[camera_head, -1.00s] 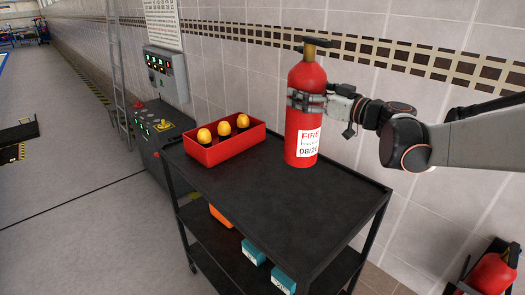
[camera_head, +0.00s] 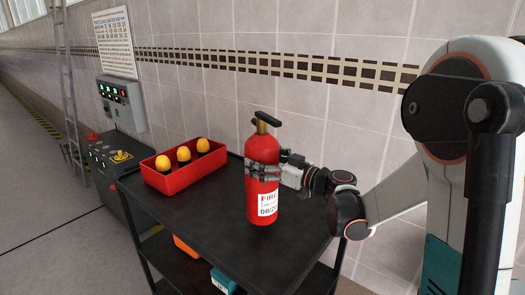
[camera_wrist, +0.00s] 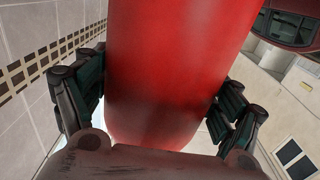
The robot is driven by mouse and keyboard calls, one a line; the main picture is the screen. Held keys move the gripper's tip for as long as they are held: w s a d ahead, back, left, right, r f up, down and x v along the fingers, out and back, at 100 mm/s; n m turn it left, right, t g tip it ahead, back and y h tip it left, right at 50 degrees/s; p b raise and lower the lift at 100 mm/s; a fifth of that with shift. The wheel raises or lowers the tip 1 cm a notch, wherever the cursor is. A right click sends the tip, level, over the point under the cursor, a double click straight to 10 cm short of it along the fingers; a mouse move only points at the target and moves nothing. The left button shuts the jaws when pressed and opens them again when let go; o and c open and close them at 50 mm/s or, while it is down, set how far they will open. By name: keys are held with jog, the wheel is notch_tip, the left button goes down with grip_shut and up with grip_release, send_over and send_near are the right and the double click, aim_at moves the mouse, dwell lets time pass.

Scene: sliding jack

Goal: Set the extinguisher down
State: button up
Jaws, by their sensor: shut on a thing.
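The red fire extinguisher (camera_head: 262,206) is upright over the right part of the black cart's top shelf (camera_head: 205,222) in the head view. My gripper (camera_head: 262,170) is shut around its upper body, below the black handle. In the wrist view the red cylinder (camera_wrist: 175,75) fills the middle, with my gripper's fingers (camera_wrist: 160,100) on both sides of it. I cannot tell whether the extinguisher's base touches the shelf.
A red box (camera_head: 185,170) with several yellow-topped items stands at the back left of the top shelf. The tiled wall (camera_head: 330,110) is close behind the cart. A control console (camera_head: 118,175) stands left. The lower shelf holds orange and teal items. The front of the top shelf is clear.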

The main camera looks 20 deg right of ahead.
jog(key=shift+f+b, duration=0.45)
jog(key=shift+f, duration=1.85)
jog(key=o, duration=1.9)
jog(key=shift+o, duration=0.3)
jog(key=shift+s, duration=0.1)
jog(key=v, duration=1.2)
